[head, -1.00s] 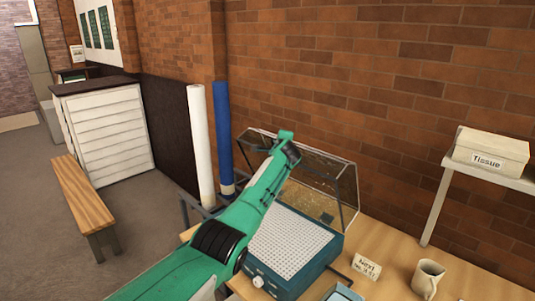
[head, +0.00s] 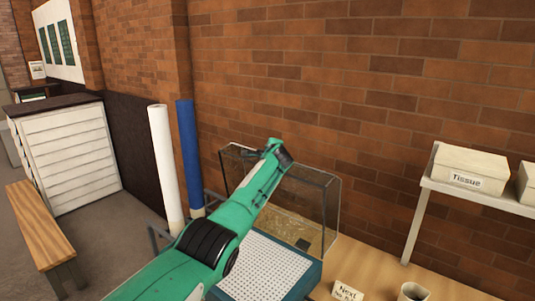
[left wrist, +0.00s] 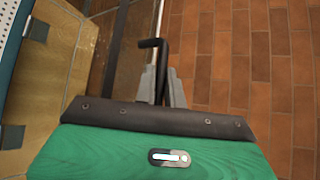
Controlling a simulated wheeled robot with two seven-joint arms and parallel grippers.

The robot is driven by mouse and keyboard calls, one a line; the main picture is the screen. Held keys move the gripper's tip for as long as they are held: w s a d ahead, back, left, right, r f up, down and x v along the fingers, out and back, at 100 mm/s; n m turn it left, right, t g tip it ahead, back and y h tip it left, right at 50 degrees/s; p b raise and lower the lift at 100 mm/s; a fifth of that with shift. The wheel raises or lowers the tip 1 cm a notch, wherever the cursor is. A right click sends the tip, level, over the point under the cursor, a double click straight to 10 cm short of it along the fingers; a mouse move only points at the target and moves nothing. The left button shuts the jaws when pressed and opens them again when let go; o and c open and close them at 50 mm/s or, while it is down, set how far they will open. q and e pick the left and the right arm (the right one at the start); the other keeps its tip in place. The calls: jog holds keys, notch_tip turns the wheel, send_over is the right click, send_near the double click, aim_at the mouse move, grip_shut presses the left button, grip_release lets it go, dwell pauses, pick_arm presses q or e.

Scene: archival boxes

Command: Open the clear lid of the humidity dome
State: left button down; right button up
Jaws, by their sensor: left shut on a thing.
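The humidity dome's clear lid (head: 312,208), with a thin dark frame, stands raised and tilted back near the brick wall. Its teal base (head: 302,284) with a white perforated top (head: 265,266) lies uncovered below it. My left gripper (head: 276,151) is at the lid's upper edge, and my arm hides part of the lid and base. In the left wrist view, my left gripper (left wrist: 161,72) is shut on the lid's dark bent handle (left wrist: 153,43). My right gripper is in neither view.
White (head: 165,165) and blue (head: 190,150) rolls stand left of the dome. A sign (head: 347,291) and a mug (head: 412,292) are on the wooden table (head: 375,268). A shelf (head: 470,191) at right holds a tissue box (head: 470,168). The brick wall is close behind the lid.

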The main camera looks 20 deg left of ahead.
pick_arm(q)
jog(key=c, duration=1.5)
grip_release()
jog(key=shift+f, duration=0.15)
jog(key=shift+s, duration=0.15)
jog(key=shift+v, duration=1.15)
jog(key=b+v, duration=0.4)
jog(key=v, duration=0.7)
